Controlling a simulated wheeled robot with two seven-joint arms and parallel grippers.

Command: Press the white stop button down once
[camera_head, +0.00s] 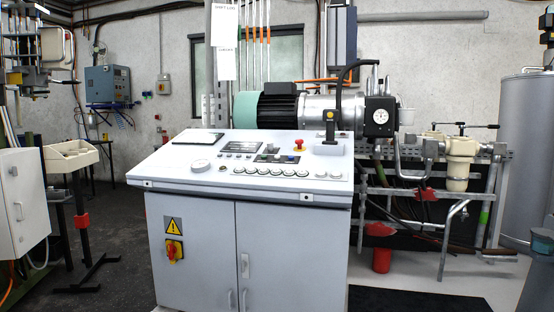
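A grey control cabinet (200,240) stands in the middle with a sloping white panel (165,165) on top. A row of several round white buttons (263,171) runs along the panel's front right part. A larger round white piece (200,166) sits alone to the left of the row. No label is readable, so I cannot tell which white button is the stop button, nor whether any is pressed. A red mushroom button (299,144) stands behind the row. Neither of my grippers is in view, and nothing covers the panel's front.
A motor unit (300,108) lies behind the panel, and a black-handled lever (330,125) rises at its back right. A yellow-red switch (174,250) is on the cabinet's front. Pipes and a valve (458,160) stand at right, a white box (25,200) at left.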

